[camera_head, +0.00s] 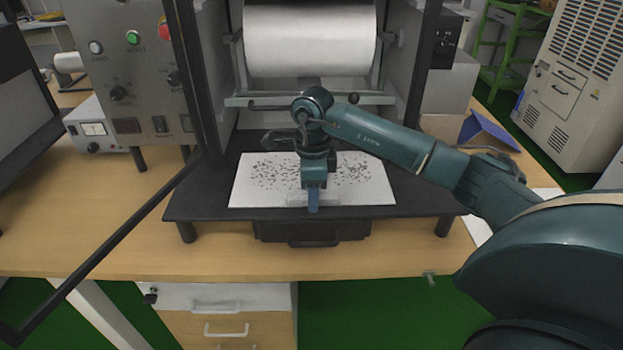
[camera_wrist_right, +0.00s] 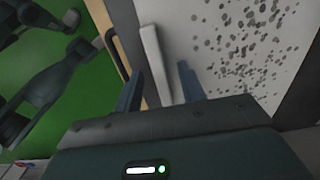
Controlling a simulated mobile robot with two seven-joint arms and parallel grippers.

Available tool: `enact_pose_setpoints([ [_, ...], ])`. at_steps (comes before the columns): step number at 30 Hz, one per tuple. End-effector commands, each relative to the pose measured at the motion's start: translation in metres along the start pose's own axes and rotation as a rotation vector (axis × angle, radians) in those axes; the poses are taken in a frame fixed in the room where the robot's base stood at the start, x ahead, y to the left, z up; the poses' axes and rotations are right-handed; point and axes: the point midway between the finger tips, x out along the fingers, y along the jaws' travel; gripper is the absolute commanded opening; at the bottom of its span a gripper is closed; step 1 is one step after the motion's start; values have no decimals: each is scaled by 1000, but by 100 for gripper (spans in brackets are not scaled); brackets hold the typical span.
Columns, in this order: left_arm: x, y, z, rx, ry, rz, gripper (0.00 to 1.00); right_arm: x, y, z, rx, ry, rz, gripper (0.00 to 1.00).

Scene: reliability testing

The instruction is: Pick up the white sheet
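The white sheet (camera_head: 378,187), covered with dark specks, lies flat on the machine's black platform. It also shows in the right wrist view (camera_wrist_right: 215,58). A pale raised strip (camera_wrist_right: 152,55) runs along the sheet's front edge. My right gripper (camera_head: 313,203) points down over the middle of this front edge and hides part of the sheet. In the wrist view the fingers of this gripper (camera_wrist_right: 158,78) are apart, with the strip's end showing between them. I cannot tell whether either finger touches it. My left gripper is out of view.
A white roller (camera_head: 310,42) hangs in the machine above the sheet, between dark uprights. An open dark door frame (camera_head: 110,245) reaches out at the left. A control panel (camera_head: 135,75) stands left of the machine. The wooden table (camera_head: 370,262) is clear in front.

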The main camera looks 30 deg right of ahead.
Motion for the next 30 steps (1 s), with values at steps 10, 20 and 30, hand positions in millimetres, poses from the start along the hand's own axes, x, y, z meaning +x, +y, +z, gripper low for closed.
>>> enact_pose_setpoints([
  [10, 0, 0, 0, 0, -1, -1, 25, 0, 0, 0, 0, -1, 0, 21],
  [20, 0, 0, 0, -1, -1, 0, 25, 0, 0, 0, 0, -1, 0, 0],
  [30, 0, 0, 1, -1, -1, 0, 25, -7, 0, 1, 0, -2, -1, 0],
])
